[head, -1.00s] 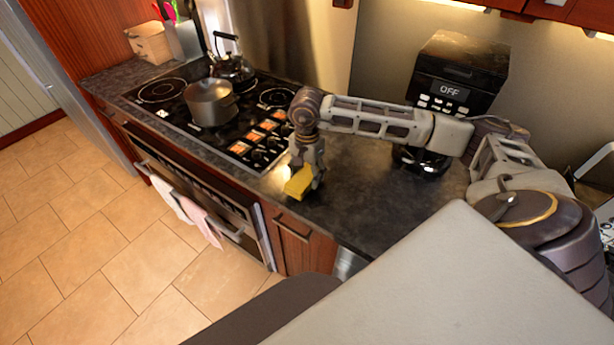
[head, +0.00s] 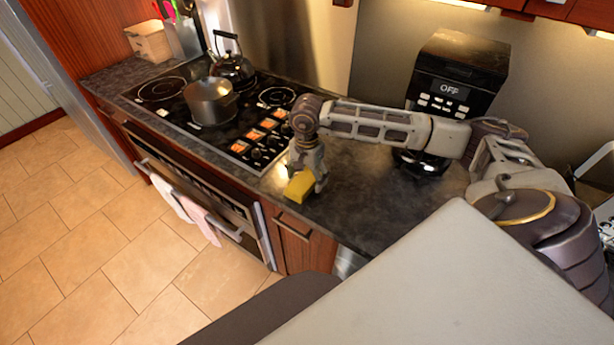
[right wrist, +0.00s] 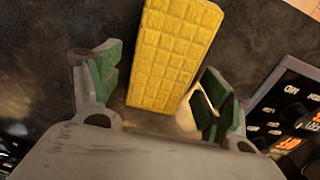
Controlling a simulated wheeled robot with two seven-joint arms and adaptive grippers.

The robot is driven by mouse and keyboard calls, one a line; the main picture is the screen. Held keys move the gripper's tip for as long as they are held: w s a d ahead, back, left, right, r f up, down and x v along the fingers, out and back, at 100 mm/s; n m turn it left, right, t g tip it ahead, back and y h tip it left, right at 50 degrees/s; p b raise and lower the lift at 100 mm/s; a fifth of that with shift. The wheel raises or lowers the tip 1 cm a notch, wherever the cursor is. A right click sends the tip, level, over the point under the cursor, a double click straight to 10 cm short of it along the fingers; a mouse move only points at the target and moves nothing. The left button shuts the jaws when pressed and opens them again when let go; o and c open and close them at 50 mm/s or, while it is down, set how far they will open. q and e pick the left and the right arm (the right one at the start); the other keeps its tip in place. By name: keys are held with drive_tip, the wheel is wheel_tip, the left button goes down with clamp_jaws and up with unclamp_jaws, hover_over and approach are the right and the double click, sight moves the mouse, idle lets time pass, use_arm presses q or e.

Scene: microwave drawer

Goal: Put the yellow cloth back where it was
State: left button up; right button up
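The yellow cloth (head: 299,187) is a folded block with a quilted grid surface, at the front edge of the dark counter beside the stove. My right gripper (head: 307,175) points down over it. In the right wrist view the cloth (right wrist: 175,55) lies between and beyond the spread fingers of the gripper (right wrist: 160,90), with a visible gap on the left side. The right finger is close to the cloth; I cannot tell if it touches. My left gripper is not in view.
The stove (head: 160,91) with a pot (head: 210,102) and a kettle (head: 232,66) is left of the gripper. A black coffee machine (head: 455,82) stands at the back right. Towels (head: 200,218) hang on the oven handle. Counter between gripper and machine is clear.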

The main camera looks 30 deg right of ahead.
sight(307, 176)
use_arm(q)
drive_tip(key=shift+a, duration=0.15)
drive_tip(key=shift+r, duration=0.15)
use_arm(e)
drive_tip(key=shift+r, duration=0.1)
drive_tip(key=shift+r, duration=0.2)
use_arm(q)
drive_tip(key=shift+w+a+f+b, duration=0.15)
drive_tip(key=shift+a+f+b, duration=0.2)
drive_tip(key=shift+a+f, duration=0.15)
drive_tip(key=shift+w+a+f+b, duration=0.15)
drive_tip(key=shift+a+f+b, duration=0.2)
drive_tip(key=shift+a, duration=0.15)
use_arm(e)
wheel_tip(307, 176, up, 12)
drive_tip(key=shift+f, duration=0.15)
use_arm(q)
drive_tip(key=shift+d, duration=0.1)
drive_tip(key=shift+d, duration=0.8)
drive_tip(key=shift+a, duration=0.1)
